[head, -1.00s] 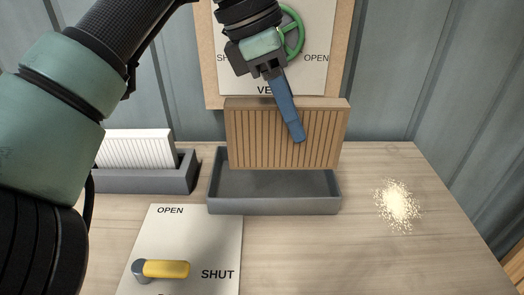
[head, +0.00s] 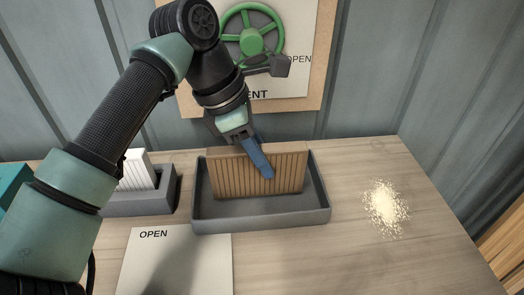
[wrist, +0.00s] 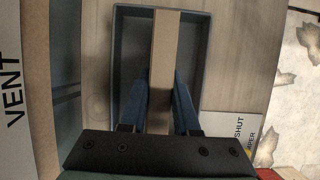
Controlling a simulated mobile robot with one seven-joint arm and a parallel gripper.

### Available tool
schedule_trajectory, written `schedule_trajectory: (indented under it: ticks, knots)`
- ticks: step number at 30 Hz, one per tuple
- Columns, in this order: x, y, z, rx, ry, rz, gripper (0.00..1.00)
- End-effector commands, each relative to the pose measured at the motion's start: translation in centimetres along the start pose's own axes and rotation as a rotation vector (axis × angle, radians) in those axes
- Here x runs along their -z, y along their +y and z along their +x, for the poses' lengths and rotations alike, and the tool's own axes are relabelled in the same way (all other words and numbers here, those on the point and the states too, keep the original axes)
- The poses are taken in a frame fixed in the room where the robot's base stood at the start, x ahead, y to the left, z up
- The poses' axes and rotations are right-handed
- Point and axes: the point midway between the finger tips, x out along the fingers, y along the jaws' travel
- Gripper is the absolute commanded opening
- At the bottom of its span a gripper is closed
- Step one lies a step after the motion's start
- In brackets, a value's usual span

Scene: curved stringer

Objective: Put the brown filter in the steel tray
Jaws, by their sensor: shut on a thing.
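The brown filter (head: 235,176) is a pleated upright panel, standing on edge within the walls of the grey steel tray (head: 262,219). My gripper (head: 264,172) is shut on the filter's upper edge, near its middle. In the wrist view the filter (wrist: 164,60) shows as a narrow tan strip between my two blue fingers (wrist: 160,100), with the tray's rim (wrist: 118,60) around it.
A white filter (head: 137,171) stands in a grey holder (head: 140,203) to the left. A pale pile of grains (head: 385,207) lies to the right. An OPEN plate (head: 175,262) lies in front. A green valve wheel (head: 251,38) is on the board behind.

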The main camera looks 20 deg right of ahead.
Motion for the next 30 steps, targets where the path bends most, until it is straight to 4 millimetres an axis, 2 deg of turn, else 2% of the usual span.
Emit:
schedule_trajectory:
  ticks: [12, 13, 18, 30]
  knots:
    - [0.35, -0.02, 0.87, 0.0, 0.0, 0.001, 0.0]
    - [0.36, -0.02, 0.88, 0.0, 0.001, 0.001, 0.31]
    - [0.31, -0.02, 0.76, 0.0, 0.0, 0.001, 0.59]
    - [0.3, 0.05, 0.22, -0.002, 0.001, 0.0, 0.59]
